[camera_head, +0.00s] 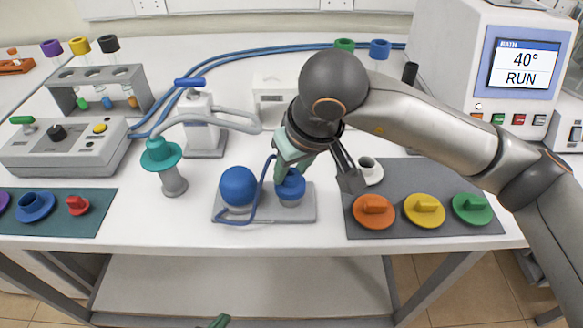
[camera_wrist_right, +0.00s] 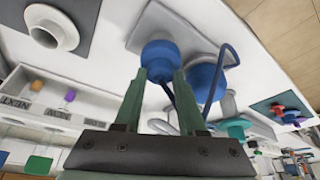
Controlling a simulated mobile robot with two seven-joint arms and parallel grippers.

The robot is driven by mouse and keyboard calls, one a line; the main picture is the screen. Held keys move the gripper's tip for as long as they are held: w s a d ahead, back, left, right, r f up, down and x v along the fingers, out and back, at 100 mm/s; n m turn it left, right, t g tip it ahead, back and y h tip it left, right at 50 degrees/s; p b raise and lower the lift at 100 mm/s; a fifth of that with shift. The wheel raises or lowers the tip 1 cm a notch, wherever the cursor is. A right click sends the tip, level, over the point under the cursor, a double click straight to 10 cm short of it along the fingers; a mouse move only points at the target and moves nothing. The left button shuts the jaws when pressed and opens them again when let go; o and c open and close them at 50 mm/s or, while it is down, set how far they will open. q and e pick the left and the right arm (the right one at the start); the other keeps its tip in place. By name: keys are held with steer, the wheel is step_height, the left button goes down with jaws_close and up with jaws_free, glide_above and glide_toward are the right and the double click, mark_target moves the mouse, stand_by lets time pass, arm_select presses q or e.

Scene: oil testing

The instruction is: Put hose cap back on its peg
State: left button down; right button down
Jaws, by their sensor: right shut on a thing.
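My right gripper (camera_head: 290,168) has its green fingers shut on the blue cap (camera_head: 291,187), which also shows between the fingertips in the right wrist view (camera_wrist_right: 160,57). The cap is at the top of a short pale peg (camera_head: 291,203) on a grey base plate (camera_head: 264,213). I cannot tell whether it is fully seated. A blue hose (camera_head: 266,180) loops from the cap area past a round blue bulb (camera_head: 238,187) on the same plate. Of my left gripper (camera_head: 220,321), only a green tip shows at the bottom edge; its opening is hidden.
A teal-topped grey post (camera_head: 160,154) stands left of the plate. A dark mat (camera_head: 435,228) with orange, yellow and green caps lies to the right, with a small white cup (camera_head: 368,168) at its back-left corner.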

steer(key=shift+b, duration=0.35)
stand_by(0.5)
stand_by(0.3)
steer(key=shift+f, duration=0.1)
steer(key=shift+f+b, duration=0.4)
steer(key=shift+b, duration=0.2)
steer(key=c, duration=0.8)
jaws_free()
steer(key=shift+o, duration=0.2)
steer(key=p+v, duration=0.5)
steer(key=v, duration=0.6)
